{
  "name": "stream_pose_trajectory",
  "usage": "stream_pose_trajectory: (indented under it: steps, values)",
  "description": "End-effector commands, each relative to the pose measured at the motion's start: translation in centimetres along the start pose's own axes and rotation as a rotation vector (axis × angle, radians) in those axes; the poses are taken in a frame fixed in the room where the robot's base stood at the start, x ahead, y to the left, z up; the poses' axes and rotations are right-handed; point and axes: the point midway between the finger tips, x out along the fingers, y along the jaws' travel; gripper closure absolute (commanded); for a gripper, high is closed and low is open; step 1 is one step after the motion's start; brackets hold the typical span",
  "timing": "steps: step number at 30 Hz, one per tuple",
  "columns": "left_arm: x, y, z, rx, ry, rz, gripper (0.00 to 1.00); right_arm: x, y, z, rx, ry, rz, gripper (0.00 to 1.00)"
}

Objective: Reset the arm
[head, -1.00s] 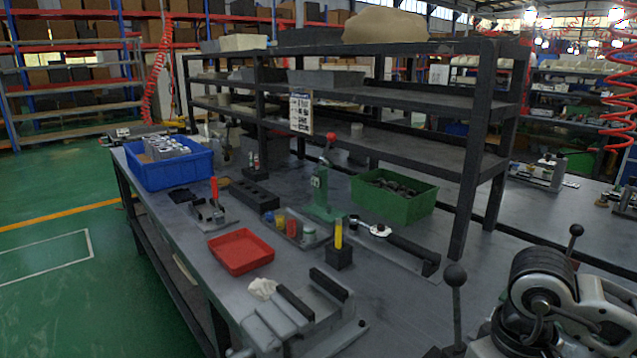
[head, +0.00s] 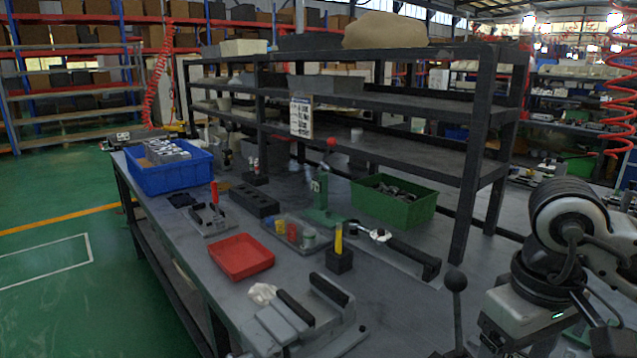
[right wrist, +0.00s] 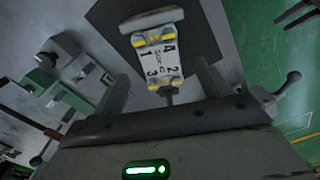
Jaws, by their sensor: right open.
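My right arm (head: 545,270) is folded at the right edge of the head view, raised above the bench. My right gripper (right wrist: 158,80) shows in the right wrist view with its two fingers spread. A white numbered valve block (right wrist: 160,60) with yellow corners appears beyond the gap between the fingers, on a dark surface. It is not gripped. My left arm and left gripper are not in view. Grey valve blocks (head: 166,151) lie in the blue bin (head: 185,173) at the bench's far left end.
The bench holds a red tray (head: 241,258), a green bin (head: 395,206), a green hand press (head: 321,198) and a block with a yellow handle (head: 339,258). A dark shelf rack (head: 420,152) stands along the back. A fixture with black bars (head: 310,312) lies at the front.

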Motion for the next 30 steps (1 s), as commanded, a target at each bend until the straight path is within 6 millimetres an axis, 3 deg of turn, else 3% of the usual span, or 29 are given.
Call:
stream_pose_trajectory:
  steps: [18, 19, 20, 26, 30]
  values:
    - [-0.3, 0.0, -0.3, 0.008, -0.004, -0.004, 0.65, 10.5, -0.1, 0.1, 0.000, -0.002, -0.001, 0.24]
    - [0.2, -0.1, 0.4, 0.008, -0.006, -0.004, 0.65, 11.4, 0.0, 0.0, -0.001, 0.001, 0.000, 0.24]
    - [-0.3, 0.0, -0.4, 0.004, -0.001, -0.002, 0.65, 10.5, 0.0, -0.1, -0.001, 0.004, 0.000, 0.24]
    - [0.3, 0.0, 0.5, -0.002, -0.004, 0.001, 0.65, 7.2, 0.0, -0.1, -0.002, 0.011, 0.002, 0.24]
    - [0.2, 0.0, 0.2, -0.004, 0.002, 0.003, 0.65, 5.6, -0.8, 1.2, -0.003, 0.007, 0.001, 0.24]
